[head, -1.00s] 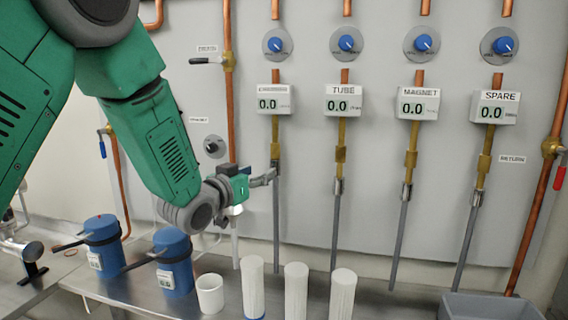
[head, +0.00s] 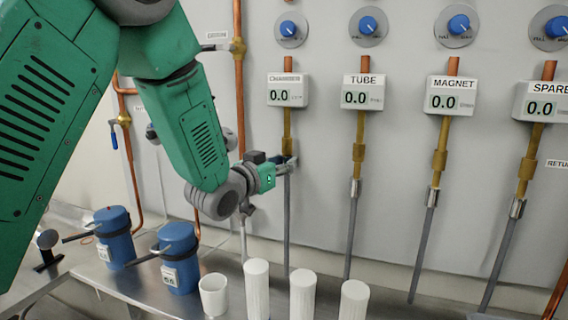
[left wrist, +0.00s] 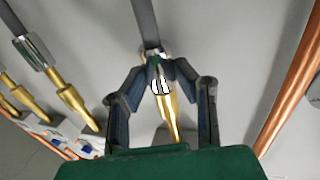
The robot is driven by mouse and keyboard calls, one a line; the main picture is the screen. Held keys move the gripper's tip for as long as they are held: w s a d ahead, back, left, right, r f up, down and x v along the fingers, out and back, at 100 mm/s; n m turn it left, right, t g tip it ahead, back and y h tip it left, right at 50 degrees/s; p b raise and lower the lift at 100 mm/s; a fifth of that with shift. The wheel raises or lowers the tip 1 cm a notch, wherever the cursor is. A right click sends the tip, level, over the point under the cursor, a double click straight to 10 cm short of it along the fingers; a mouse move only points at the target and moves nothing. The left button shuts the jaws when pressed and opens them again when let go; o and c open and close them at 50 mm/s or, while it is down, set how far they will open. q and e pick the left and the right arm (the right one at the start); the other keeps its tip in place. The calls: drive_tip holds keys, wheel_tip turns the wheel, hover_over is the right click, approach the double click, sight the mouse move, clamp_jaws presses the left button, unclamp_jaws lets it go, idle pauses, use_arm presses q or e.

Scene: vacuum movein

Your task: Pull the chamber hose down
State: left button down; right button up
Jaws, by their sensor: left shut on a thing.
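The chamber hose (head: 287,220) is a grey tube hanging below the brass fitting (head: 287,130) under the leftmost meter, whose label is hard to read. My left gripper (head: 290,165) is at the top end of this hose, just below the brass fitting. In the left wrist view my left gripper (left wrist: 160,75) has its two fingers closed around the hose's top end, and the grey hose (left wrist: 146,22) runs away beyond them. The fingers partly hide the joint between hose and brass, so I cannot tell whether they are apart. My right gripper is not in view.
Grey hoses hang under the TUBE (head: 362,92), MAGNET (head: 450,95) and SPARE (head: 540,102) meters to the right. Blue canisters (head: 180,258), a white cup (head: 213,295) and several white cylinders (head: 302,295) stand on the metal bench below. A copper pipe (head: 239,90) runs left of the hose.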

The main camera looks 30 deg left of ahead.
sight(285, 178)
use_arm(q)
wheel_tip(285, 178, down, 4)
drive_tip(key=b, duration=0.2)
drive_tip(key=shift+f+b, duration=0.1)
drive_tip(key=shift+b, duration=0.3)
